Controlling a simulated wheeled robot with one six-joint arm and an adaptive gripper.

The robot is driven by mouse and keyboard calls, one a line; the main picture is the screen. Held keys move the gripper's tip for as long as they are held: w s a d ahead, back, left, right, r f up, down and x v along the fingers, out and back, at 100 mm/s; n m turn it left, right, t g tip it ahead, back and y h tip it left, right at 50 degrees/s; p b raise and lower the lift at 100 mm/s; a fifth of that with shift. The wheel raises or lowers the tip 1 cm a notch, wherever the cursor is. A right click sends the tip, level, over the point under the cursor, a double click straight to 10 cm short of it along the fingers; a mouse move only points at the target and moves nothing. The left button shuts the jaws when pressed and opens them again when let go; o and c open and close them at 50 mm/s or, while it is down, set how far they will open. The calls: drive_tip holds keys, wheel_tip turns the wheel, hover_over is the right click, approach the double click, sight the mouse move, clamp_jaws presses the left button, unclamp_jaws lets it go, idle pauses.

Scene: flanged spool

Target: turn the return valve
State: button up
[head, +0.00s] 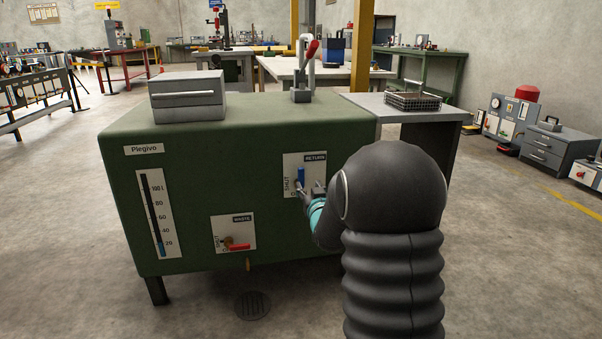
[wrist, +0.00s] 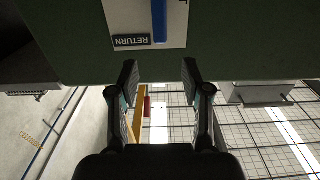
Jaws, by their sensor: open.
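The return valve's blue lever (head: 301,174) stands upright on a white plate (head: 318,160) marked RETURN and SHUT, on the front of the green tank (head: 200,195). In the wrist view, which is upside down, the blue lever (wrist: 159,20) is at the top, beside the RETURN label. My gripper (head: 311,190) is at the plate's lower part in the head view, close to the lever. In the wrist view my gripper (wrist: 160,76) is open, with nothing between its fingers, and the lever lies beyond the fingertips. My arm hides the tank's right part.
A waste valve with a red lever (head: 238,247) lying level is lower left on the tank. A level gauge (head: 157,215) is further left. A grey box (head: 187,97) and a red-handled clamp (head: 304,70) sit on top. A side table (head: 425,108) holds a wire basket (head: 413,101).

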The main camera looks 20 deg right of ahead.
sight(302, 172)
drive_tip(key=w, duration=0.4)
drive_tip(key=w+d, duration=0.1)
drive_tip(key=w, duration=0.3)
drive_tip(key=w+d, duration=0.1)
drive_tip(key=w, duration=0.2)
drive_tip(key=shift+w+d, duration=0.15)
drive_tip(key=shift+w, duration=0.25)
clamp_jaws()
